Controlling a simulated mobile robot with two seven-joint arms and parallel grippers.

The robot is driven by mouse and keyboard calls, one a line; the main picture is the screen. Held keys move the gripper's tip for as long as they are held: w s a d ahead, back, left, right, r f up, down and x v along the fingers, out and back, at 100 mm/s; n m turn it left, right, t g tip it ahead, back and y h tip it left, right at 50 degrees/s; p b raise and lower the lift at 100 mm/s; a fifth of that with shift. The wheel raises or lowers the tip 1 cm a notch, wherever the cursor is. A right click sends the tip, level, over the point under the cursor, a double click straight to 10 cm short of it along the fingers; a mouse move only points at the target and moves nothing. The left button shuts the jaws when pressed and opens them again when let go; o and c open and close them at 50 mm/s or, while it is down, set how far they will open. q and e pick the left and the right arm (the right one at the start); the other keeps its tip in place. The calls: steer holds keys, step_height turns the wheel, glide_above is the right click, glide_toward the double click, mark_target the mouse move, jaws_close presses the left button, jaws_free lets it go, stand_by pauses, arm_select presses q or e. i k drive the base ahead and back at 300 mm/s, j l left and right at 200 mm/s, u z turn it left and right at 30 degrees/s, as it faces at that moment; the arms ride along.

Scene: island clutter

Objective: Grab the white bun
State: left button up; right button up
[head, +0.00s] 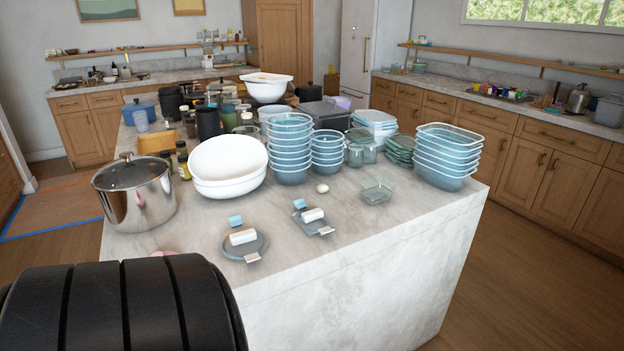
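A small, round, off-white thing (322,188), which looks like the white bun, lies on the bare marble top of the island (340,230). It is right of the large white oval bowls and left of a small clear glass dish (376,192). It touches nothing but the counter. Neither gripper is in view. A thick black ribbed part at the bottom left looks like my own arm and hides the near left corner of the island.
Stacked blue-tinted containers (447,160) stand at the right edge. A steel pot (136,195) and white bowls (227,168) stand at left. Two grey dishes with white blocks (243,237) (313,215) lie near the front. The front right counter is clear.

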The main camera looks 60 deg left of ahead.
mark_target(322, 188)
steer(key=u, duration=1.5)
steer(key=i+l, duration=0.05)
steer(key=l, duration=0.05)
